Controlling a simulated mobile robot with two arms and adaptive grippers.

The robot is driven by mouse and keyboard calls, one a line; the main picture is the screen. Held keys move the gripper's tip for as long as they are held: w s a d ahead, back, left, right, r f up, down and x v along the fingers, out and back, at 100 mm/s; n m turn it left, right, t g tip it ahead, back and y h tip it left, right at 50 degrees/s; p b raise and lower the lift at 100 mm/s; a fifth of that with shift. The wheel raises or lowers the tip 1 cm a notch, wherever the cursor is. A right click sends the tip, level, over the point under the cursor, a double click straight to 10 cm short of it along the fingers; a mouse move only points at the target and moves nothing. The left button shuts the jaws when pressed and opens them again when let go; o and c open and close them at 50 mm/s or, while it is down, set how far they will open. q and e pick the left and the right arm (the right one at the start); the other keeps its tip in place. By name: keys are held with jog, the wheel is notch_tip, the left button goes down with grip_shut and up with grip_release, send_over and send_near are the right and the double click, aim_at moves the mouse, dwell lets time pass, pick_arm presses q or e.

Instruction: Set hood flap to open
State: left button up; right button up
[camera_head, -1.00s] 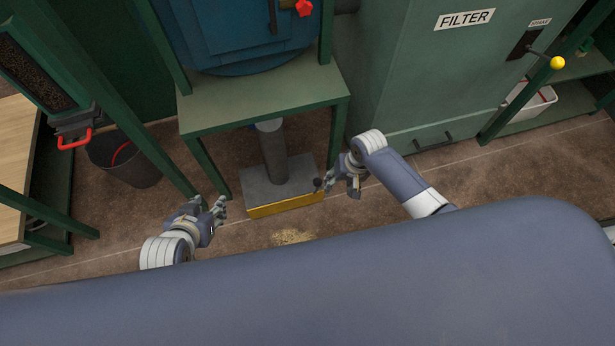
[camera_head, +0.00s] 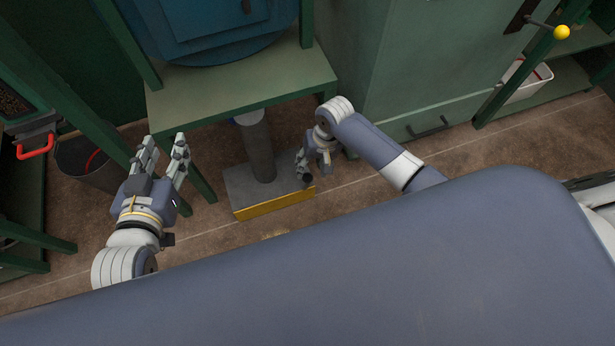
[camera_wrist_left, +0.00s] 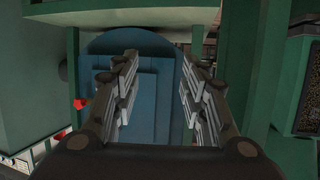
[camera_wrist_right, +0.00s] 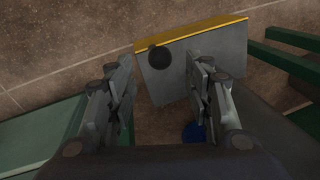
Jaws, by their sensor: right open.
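A grey box-shaped hood (camera_head: 240,186) with a yellow front edge (camera_head: 275,203) sits low at the floor, with a grey pipe (camera_head: 258,146) rising from it. A small black ball knob (camera_wrist_right: 159,57) shows at the hood's edge in the right wrist view. I cannot clearly make out the flap or its position. My right gripper (camera_head: 313,166) is open and empty at the hood's right end; in its wrist view the knob lies beyond and between the fingertips, with no visible contact. My left gripper (camera_head: 165,146) is open and empty, raised left of the hood.
A green stand (camera_head: 240,88) carries a blue vessel (camera_head: 215,30) above the hood; its legs flank the pipe. A green cabinet (camera_head: 430,65) stands to the right. A dark bin (camera_head: 90,165) and a red handle (camera_head: 35,147) are at the left. The floor before the hood is bare.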

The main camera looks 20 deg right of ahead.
aim_at(309, 175)
jog(key=f, duration=0.1)
jog(key=f+b, duration=0.1)
jog(key=f, duration=0.1)
jog(key=shift+a+f+b, duration=0.35)
jog(key=shift+f+b, duration=0.05)
jog(key=f, duration=0.1)
jog(key=f+b, duration=0.1)
jog(key=shift+w+a+f, duration=0.1)
jog(key=shift+a+f, duration=0.2)
jog(key=shift+f, duration=0.1)
pick_arm(q)
notch_tip(309, 175, up, 16)
jog(key=d+t+h, duration=0.2)
jog(key=t+h, duration=0.1)
jog(key=t, duration=0.6)
jog(key=shift+s+r+t+b, duration=0.2)
jog(key=shift+s+t+b, duration=0.05)
jog(key=shift+t+b, duration=0.05)
pick_arm(e)
jog(key=shift+f, duration=0.15)
pick_arm(q)
jog(key=shift+d, duration=0.1)
pick_arm(e)
grip_shut()
